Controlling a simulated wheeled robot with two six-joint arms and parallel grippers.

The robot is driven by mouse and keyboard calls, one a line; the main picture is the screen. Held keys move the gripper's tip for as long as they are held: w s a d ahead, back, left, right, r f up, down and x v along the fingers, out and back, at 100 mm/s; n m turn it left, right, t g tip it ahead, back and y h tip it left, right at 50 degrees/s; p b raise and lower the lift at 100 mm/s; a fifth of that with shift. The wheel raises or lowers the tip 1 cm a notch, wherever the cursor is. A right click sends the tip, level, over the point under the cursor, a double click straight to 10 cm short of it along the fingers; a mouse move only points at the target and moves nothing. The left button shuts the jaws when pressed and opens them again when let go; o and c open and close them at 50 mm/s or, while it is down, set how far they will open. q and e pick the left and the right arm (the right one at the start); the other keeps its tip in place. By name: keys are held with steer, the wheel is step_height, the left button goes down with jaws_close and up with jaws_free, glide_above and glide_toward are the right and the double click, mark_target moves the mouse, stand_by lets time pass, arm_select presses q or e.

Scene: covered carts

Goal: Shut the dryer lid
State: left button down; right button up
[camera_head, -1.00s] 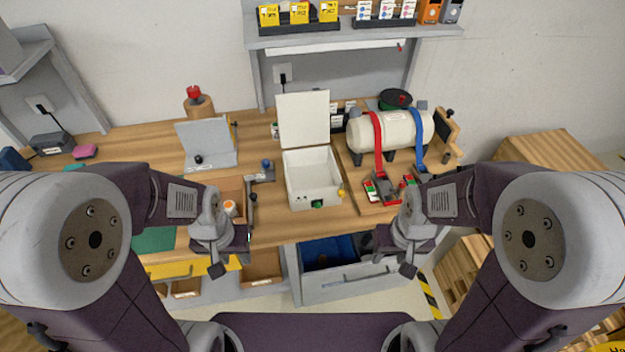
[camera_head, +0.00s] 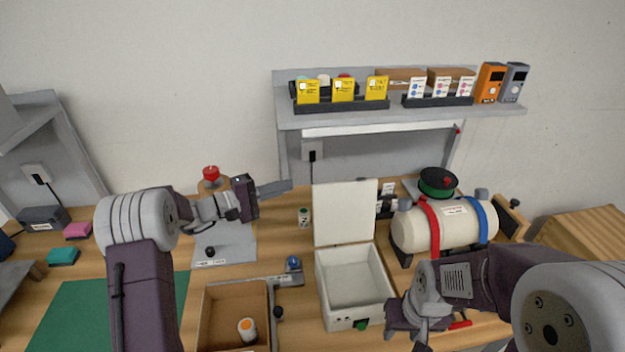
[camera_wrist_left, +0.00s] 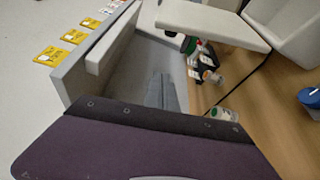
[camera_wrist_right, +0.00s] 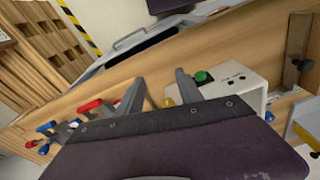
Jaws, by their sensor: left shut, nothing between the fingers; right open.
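The dryer is a white box (camera_head: 352,318) in the middle of the table, with a green button low on its front. Its lid (camera_head: 346,212) stands up, open, at the back edge. The lid also shows at the top of the left wrist view (camera_wrist_left: 215,22). My left gripper (camera_head: 288,186) is shut and empty, in the air to the left of the raised lid and apart from it. My right gripper (camera_head: 420,335) is open and empty near the dryer's front right corner. In the right wrist view the dryer's front (camera_wrist_right: 238,88) shows just beyond the fingers.
A cream tank (camera_head: 445,232) with red and blue straps stands right of the dryer. A cardboard box (camera_head: 205,325) holding a bottle lies to the left. A shelf (camera_head: 400,115) with boxes hangs behind. A red-topped thing (camera_head: 211,173) stands behind my left arm.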

mark_target(318, 185)
arm_select(q)
steer(key=d+p, duration=0.1)
steer(key=d, duration=0.2)
steer(key=d+p, duration=0.2)
steer(key=d, duration=0.1)
steer(key=w+d+p, duration=0.1)
steer(key=d+p, duration=0.1)
steer(key=d, duration=0.1)
steer(key=shift+d+r, duration=0.1)
steer(key=shift+d, duration=0.05)
arm_select(e)
steer(key=r, duration=0.5)
steer(key=shift+s+r, duration=0.1)
steer(key=shift+s, duration=0.1)
arm_select(q)
steer(key=shift+w, duration=0.1)
